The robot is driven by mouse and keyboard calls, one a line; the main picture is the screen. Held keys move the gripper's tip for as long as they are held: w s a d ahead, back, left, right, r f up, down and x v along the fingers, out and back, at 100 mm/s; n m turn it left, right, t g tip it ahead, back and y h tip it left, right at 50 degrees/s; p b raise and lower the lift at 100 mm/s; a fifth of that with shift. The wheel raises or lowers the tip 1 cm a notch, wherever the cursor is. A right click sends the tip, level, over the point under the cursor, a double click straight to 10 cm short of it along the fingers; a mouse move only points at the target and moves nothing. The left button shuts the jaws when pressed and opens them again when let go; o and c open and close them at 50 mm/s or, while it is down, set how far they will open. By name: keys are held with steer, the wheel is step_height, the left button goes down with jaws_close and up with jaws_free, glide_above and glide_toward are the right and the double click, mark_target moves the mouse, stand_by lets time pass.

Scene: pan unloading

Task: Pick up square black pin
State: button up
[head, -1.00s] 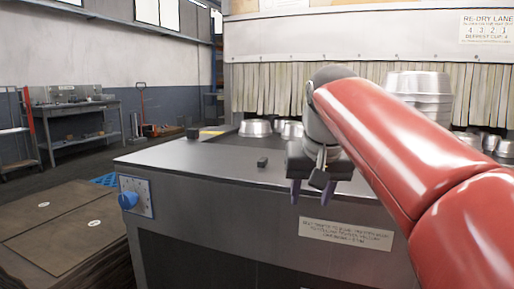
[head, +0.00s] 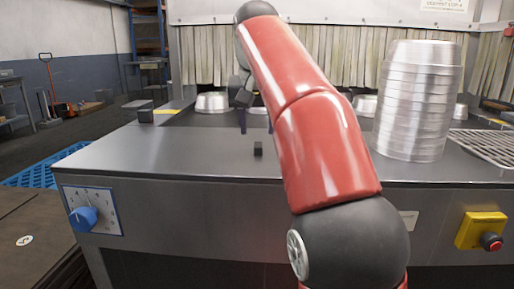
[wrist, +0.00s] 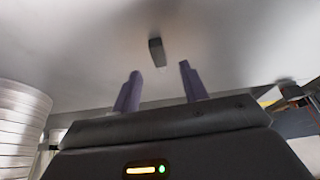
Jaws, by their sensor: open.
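The square black pin (head: 258,149) is a small dark block standing on the grey metal top of the machine, near its front edge. It also shows in the wrist view (wrist: 156,52), just beyond the fingertips and roughly centred between them. My gripper (head: 256,124) is open and empty, its two purple fingers above the tabletop and apart from the pin. The same fingers show in the wrist view (wrist: 160,71). The red arm partly hides the gripper in the head view.
A tall stack of silver pans (head: 415,105) stands to the right, beside a wire rack (head: 487,145). More pans (head: 212,102) stand near the strip curtain. The metal top (head: 180,152) left of the pin is clear.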

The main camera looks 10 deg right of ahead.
mark_target(258, 144)
steer(key=shift+x, duration=2.4)
steer(key=shift+d, duration=0.1)
jaws_close()
